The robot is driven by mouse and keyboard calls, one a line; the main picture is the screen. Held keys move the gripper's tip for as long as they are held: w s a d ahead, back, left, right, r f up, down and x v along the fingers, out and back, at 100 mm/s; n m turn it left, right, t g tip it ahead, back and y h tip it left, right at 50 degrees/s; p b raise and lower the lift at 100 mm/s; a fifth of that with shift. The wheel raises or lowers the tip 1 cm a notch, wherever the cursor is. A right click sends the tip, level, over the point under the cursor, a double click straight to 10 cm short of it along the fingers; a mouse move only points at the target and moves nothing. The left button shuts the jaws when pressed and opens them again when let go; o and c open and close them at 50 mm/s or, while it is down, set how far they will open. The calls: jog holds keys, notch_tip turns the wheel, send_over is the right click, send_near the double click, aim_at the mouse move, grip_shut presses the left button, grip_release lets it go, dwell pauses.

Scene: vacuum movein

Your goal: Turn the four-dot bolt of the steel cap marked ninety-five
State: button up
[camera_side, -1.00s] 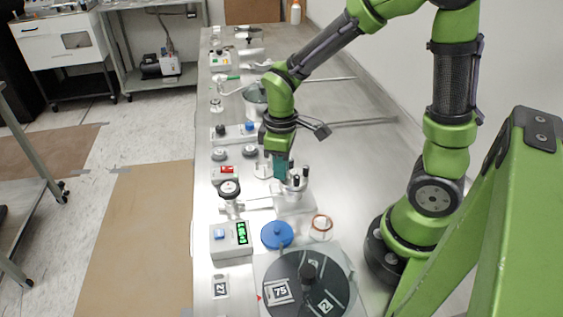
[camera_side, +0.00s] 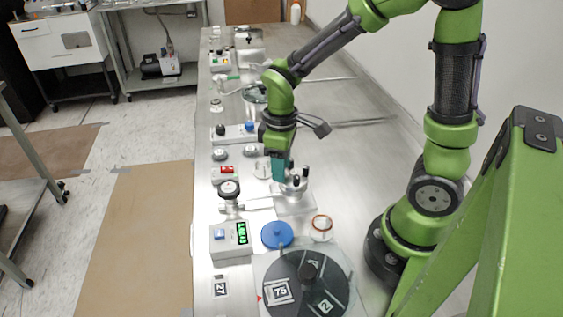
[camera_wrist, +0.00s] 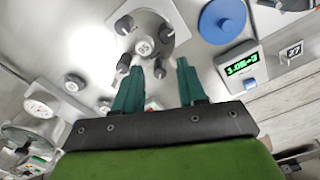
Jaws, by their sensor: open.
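The steel cap (camera_wrist: 150,22) sits on a pale square base, and the round tag at its middle (camera_wrist: 143,47) appears to read 95. Several dark-topped bolts stand around it; their dots are too small to read. One bolt (camera_wrist: 160,70) shows between the fingertips in the wrist view, and another (camera_wrist: 124,62) is by the left finger. My gripper (camera_wrist: 159,66) is open with nothing held between its teal fingers. In the side view the cap (camera_side: 294,190) is just below and right of my gripper (camera_side: 281,178); whether they touch is unclear.
A valve with a dark round gauge (camera_side: 229,188) stands left of the cap. In front are a grey box with a green display (camera_side: 231,240), a blue disc (camera_side: 277,236), a copper-coloured ring (camera_side: 321,226) and a large dark disc (camera_side: 290,268). Small knobs stand behind.

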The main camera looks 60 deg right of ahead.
notch_tip(320, 180, up, 16)
jog(key=shift+r, duration=0.25)
jog(key=shift+d, duration=0.1)
